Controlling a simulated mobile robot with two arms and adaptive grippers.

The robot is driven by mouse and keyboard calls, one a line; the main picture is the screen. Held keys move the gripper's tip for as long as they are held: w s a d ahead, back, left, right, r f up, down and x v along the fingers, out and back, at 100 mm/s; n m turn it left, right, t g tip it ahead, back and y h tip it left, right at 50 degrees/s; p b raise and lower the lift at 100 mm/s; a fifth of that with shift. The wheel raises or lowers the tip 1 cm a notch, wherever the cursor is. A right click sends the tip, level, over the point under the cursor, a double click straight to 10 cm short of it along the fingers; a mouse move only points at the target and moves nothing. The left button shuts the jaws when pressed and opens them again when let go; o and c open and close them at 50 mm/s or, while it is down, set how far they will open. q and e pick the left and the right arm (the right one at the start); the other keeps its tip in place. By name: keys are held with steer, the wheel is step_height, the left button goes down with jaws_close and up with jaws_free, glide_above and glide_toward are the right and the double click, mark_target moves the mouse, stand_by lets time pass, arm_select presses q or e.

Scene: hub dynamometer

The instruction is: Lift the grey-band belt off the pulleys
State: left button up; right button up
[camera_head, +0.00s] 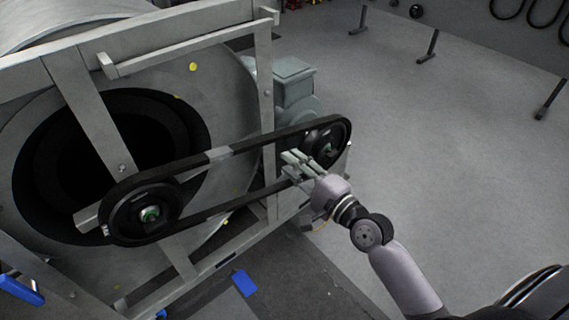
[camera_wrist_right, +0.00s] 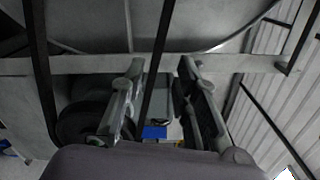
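The black belt (camera_head: 265,138) loops around the left pulley (camera_head: 145,213) and the right pulley (camera_head: 326,146). A grey band (camera_head: 218,155) marks its upper run. My right gripper (camera_head: 290,164) is at the lower run, just left of the right pulley. Its fingers are apart. In the right wrist view, one belt run (camera_wrist_right: 163,45) passes between the open fingers of my right gripper (camera_wrist_right: 160,85), with no clear contact on either side. The other belt run (camera_wrist_right: 40,75) shows at the left there. My left gripper is not in view.
A grey metal frame (camera_head: 265,95) and a large drum (camera_head: 225,80) stand behind the belt. A grey-green motor housing (camera_head: 293,85) is behind the right pulley. A blue piece (camera_head: 244,282) lies on the floor. The floor (camera_head: 440,150) to the right is mostly clear.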

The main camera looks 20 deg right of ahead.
mark_target(266, 142)
steer(key=b+x, duration=0.1)
steer(key=x, duration=0.6)
steer(key=shift+w+a, duration=0.1)
steer(key=shift+w, duration=0.15)
steer(key=x, duration=0.2)
steer(key=shift+w+a+p, duration=0.1)
steer(key=shift+w+p, duration=0.2)
steer(key=shift+w, duration=0.05)
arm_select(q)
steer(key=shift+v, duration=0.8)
arm_select(e)
steer(key=shift+x, duration=0.85)
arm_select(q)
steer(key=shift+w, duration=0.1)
arm_select(e)
jaws_close()
steer(key=shift+f, duration=0.1)
